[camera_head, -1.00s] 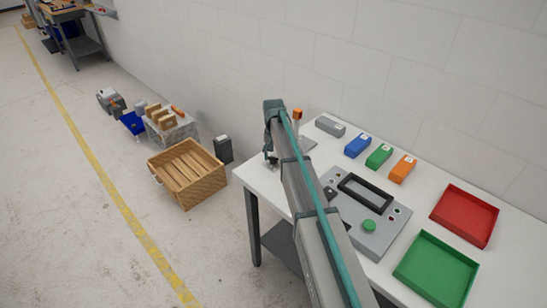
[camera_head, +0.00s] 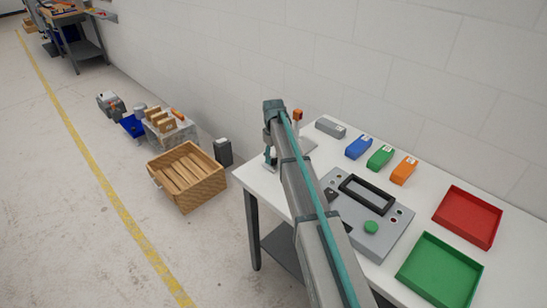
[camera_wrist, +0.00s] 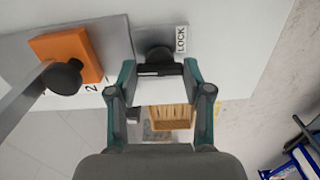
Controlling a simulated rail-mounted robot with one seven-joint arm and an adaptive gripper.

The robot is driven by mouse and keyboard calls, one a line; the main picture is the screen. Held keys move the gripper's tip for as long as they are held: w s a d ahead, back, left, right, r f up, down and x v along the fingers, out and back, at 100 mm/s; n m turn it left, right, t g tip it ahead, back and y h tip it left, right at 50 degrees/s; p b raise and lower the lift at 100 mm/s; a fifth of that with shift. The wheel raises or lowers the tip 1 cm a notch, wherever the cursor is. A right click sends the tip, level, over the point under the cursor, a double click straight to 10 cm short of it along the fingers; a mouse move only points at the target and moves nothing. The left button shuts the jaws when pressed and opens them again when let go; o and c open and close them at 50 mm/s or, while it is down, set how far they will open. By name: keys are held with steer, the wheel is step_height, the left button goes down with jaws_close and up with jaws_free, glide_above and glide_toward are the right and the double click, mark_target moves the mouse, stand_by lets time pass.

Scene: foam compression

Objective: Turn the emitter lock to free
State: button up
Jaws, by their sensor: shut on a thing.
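The emitter lock (camera_wrist: 159,56) is a dark round knob with a crossbar on a grey plate, beside a white label reading LOCK (camera_wrist: 181,39). My gripper (camera_wrist: 159,70) has its teal fingers at either end of the crossbar and is shut on it in the wrist view. In the head view my gripper (camera_head: 269,157) is low over the left end of the white table (camera_head: 262,186). My arm partly covers it there, and the lock is too hidden to make out.
An orange block (camera_wrist: 60,45) with a black ball-ended rod is left of the lock. A grey control panel (camera_head: 385,240), small coloured boxes, a red tray (camera_head: 467,216) and a green tray (camera_head: 440,270) lie further right. A wooden crate (camera_head: 188,178) stands on the floor.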

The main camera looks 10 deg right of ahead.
steer(key=shift+n, duration=0.4)
steer(key=o, duration=1.2)
steer(key=shift+c, duration=0.2)
step_height(320, 180, up, 12)
